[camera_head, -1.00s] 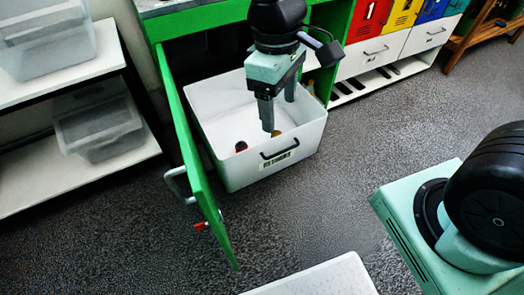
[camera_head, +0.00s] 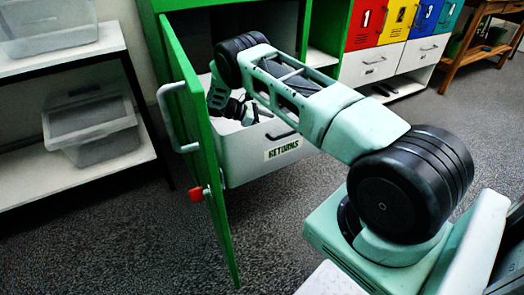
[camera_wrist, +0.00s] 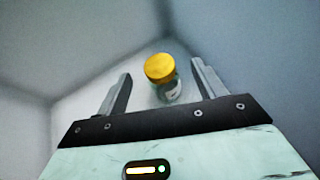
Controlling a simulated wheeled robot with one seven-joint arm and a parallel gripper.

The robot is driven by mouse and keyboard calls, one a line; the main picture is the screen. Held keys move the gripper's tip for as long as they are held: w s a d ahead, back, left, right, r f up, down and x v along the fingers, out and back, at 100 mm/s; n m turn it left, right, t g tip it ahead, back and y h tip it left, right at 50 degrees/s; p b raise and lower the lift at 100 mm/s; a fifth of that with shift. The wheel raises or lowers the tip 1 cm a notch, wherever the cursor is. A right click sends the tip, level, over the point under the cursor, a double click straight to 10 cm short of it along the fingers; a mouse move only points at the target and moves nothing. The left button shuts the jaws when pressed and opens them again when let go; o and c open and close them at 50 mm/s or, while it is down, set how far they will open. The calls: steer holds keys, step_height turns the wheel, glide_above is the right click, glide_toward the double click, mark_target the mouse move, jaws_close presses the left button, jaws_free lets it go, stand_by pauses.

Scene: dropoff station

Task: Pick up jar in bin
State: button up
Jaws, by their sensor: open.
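The jar (camera_wrist: 171,90) has a yellow lid and a clear body with a pale label. In the wrist view it is on the bin's floor near a corner, tilted in the picture. My gripper (camera_wrist: 162,80) is open, with one finger on each side of the jar in that view and no visible contact. The white bin (camera_head: 249,160), labelled RETURNS, is in the green cabinet's opening in the head view. My arm reaches into it. The jar and my fingertips are hidden there by the arm and the bin wall.
The open green cabinet door (camera_head: 203,150), with a grey handle and a red latch, stands just left of the bin. A white shelf (camera_head: 70,175) with clear tubs is at the far left. Numbered coloured lockers (camera_head: 386,20) are at the back right. The bin's walls surround my gripper.

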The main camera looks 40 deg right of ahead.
steer(key=shift+h, duration=0.3)
steer(key=shift+f+b+x, duration=0.25)
steer(key=shift+b+x, duration=0.1)
steer(key=shift+x, duration=1.7)
steer(key=shift+f+b+x, duration=0.25)
steer(key=shift+b+x, duration=0.1)
steer(key=shift+x, duration=1.7)
steer(key=shift+w+a, duration=0.15)
steer(key=shift+w, duration=0.05)
steer(key=c, duration=1.1)
